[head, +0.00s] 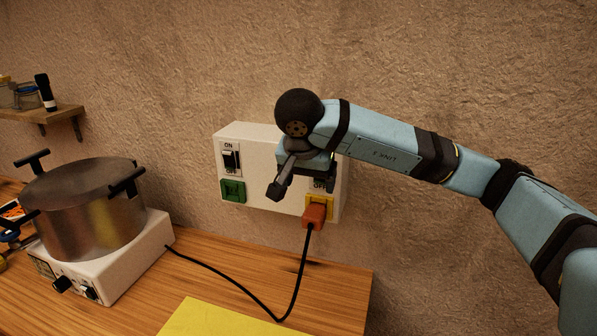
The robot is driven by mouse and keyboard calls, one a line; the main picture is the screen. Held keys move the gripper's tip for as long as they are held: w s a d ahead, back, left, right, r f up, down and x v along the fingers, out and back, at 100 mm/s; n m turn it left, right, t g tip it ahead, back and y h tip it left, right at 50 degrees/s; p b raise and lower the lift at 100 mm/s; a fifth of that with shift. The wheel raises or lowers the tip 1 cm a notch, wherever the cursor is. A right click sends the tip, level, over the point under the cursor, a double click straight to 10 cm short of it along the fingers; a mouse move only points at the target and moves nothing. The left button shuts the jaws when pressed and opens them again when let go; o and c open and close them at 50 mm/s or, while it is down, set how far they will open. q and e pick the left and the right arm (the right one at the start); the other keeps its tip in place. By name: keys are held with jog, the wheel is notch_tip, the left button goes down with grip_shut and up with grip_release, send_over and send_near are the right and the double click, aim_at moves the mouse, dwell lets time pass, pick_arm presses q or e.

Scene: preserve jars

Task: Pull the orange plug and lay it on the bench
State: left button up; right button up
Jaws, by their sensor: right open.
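The orange plug (314,214) sits in the yellow socket (327,204) at the lower right of the white wall box (263,205). A black cord (300,272) runs from the plug down to the bench and across to the white hot plate (120,263). My right gripper (301,187) is open and empty, just above and to the left of the plug, in front of the wall box. It hides part of the switch above the yellow socket. The wooden bench (225,260) lies below. My left gripper is not in view.
A metal pot (90,215) with black handles stands on the hot plate. A green socket (232,190) and an ON/OFF switch (230,158) are at the box's left. A yellow sheet (215,318) lies at the bench front. Bare wood shows around the cord.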

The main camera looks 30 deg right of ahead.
aim_at(312, 216)
jog(key=p+x, duration=0.2)
jog(key=x, duration=1.1)
jog(key=shift+w+f, duration=0.15)
jog(key=shift+f, duration=0.05)
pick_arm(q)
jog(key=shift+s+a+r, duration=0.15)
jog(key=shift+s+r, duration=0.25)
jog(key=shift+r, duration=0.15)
pick_arm(e)
jog(key=c, duration=1.1)
jog(key=shift+a, duration=0.1)
jog(key=shift+s+a, duration=0.3)
jog(key=shift+s, duration=0.05)
jog(key=shift+s+a, duration=0.65)
jog(key=shift+a, duration=0.1)
